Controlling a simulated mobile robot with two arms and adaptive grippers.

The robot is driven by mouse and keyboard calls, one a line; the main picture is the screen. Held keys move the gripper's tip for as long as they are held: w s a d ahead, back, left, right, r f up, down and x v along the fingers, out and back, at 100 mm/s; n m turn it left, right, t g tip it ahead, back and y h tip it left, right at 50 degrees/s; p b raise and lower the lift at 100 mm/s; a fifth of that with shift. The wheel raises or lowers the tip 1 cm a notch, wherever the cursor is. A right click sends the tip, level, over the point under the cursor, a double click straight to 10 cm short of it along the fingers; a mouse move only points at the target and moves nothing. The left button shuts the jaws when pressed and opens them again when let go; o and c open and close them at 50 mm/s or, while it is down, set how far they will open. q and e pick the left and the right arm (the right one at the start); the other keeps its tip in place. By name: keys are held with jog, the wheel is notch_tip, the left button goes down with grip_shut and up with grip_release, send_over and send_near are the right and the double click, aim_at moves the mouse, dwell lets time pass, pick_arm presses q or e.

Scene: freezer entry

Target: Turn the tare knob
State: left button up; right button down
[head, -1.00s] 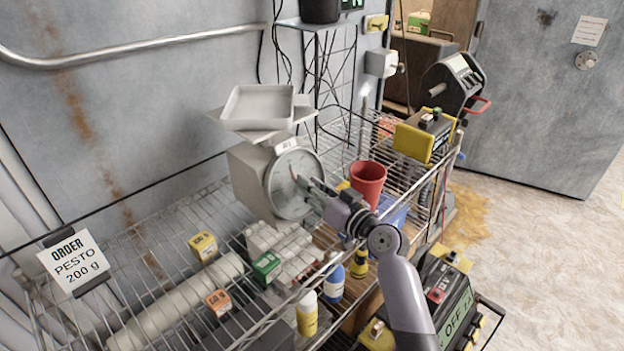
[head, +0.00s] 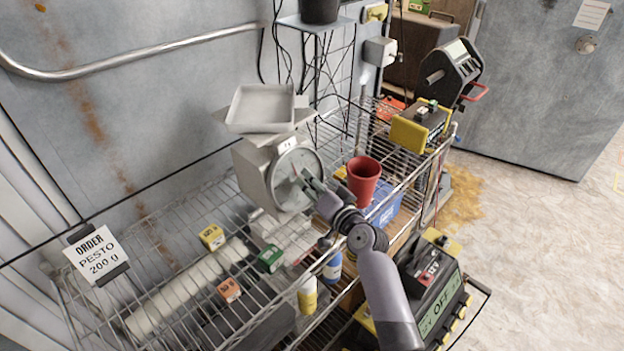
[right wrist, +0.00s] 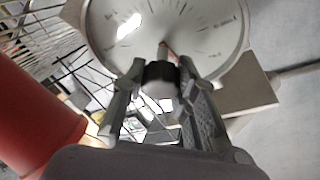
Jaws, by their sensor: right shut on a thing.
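The scale (head: 252,172) stands on the wire shelf with an empty-looking grey tray (head: 262,108) on top. Its round dial (head: 297,178) faces my right arm. My right gripper (head: 309,188) is at the front of the dial. In the right wrist view, the right gripper (right wrist: 160,88) is shut on the tare knob (right wrist: 160,76), a small dark knob with a pale end, in front of the lower part of the dial. A red pointer shows just behind the knob. The fingers hide the knob in the head view. My left gripper is not in view.
A red cup (head: 364,180) stands close to the right of my right gripper. Small boxes, including a yellow one (head: 212,237), and bottles (head: 307,296) lie or stand below and left of my arm. An order card (head: 96,253) reads PESTO 200 g.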

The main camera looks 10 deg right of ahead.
jog(key=c, duration=1.2)
grip_release()
jog(key=shift+c, duration=0.2)
jog(key=v, duration=1.2)
